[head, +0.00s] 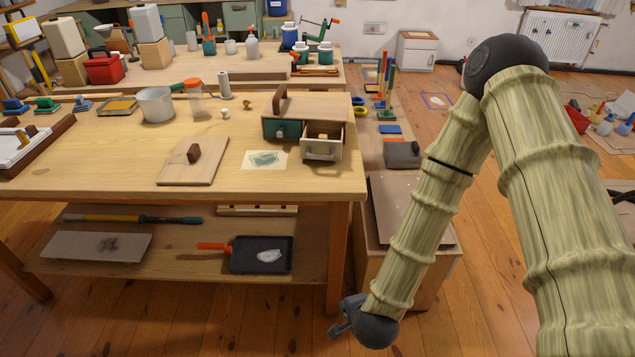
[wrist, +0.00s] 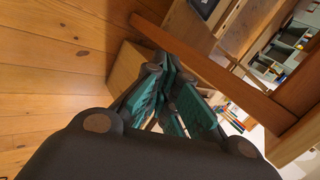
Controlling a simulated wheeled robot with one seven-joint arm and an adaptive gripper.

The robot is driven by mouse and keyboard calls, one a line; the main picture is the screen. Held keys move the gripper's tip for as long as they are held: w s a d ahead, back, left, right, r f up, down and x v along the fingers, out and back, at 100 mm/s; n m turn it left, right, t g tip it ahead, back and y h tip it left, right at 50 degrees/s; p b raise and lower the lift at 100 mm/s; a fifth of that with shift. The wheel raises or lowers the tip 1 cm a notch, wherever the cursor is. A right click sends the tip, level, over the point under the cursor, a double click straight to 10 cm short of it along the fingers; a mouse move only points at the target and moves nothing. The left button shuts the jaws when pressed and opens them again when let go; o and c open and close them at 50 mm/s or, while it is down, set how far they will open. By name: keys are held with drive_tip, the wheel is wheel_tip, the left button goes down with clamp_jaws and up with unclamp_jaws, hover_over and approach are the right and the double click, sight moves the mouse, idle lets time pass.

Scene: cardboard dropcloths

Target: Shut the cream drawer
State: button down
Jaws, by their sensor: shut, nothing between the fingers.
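The cream drawer (head: 321,151) sticks out of the right half of a small wooden cabinet (head: 330,108) on the workbench, near its right front corner. It is open toward the front, and something small and yellowish shows inside. A teal drawer (head: 282,129) beside it on the left looks closed. My gripper (head: 338,330) is low in front of the workbench, below the tabletop and well away from the drawer. Its dark fingers with teal pads fill the middle of the wrist view (wrist: 176,100) and are shut and empty. The drawer cannot be made out in the wrist view.
The workbench top (head: 100,180) has a wooden board with a handle (head: 193,160) and a stained paper (head: 265,160) left of the drawer. A dustpan (head: 262,255) lies on the lower shelf. A low cabinet (head: 420,262) stands right of the bench leg.

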drive_tip(key=w+a+r+m+t+b, duration=0.2)
drive_tip(key=w+a+r+m, duration=0.2)
drive_tip(key=w+m, duration=0.15)
drive_tip(key=m+t+h+b, duration=0.3)
drive_tip(key=m+t+b, duration=0.25)
drive_tip(key=m, duration=1.15)
approach(322, 148)
drive_tip(key=shift+n+t, duration=0.25)
drive_tip(key=w+f, duration=0.1)
drive_tip(key=f, duration=0.1)
drive_tip(key=w+f+p, duration=0.1)
drive_tip(key=shift+w+f, duration=0.15)
drive_tip(key=shift+f, duration=0.25)
drive_tip(key=shift+w+d+f, duration=0.1)
drive_tip(key=shift+w, duration=0.3)
drive_tip(key=b+x, duration=0.1)
drive_tip(key=x, duration=0.2)
drive_tip(key=r+b+x, duration=0.1)
drive_tip(key=x, duration=0.2)
drive_tip(key=r+b+x, duration=0.1)
drive_tip(key=x, duration=0.2)
drive_tip(key=shift+w+d, duration=0.1)
drive_tip(key=shift+w, duration=0.4)
drive_tip(key=shift+w+r, duration=0.1)
drive_tip(key=shift+w, duration=0.25)
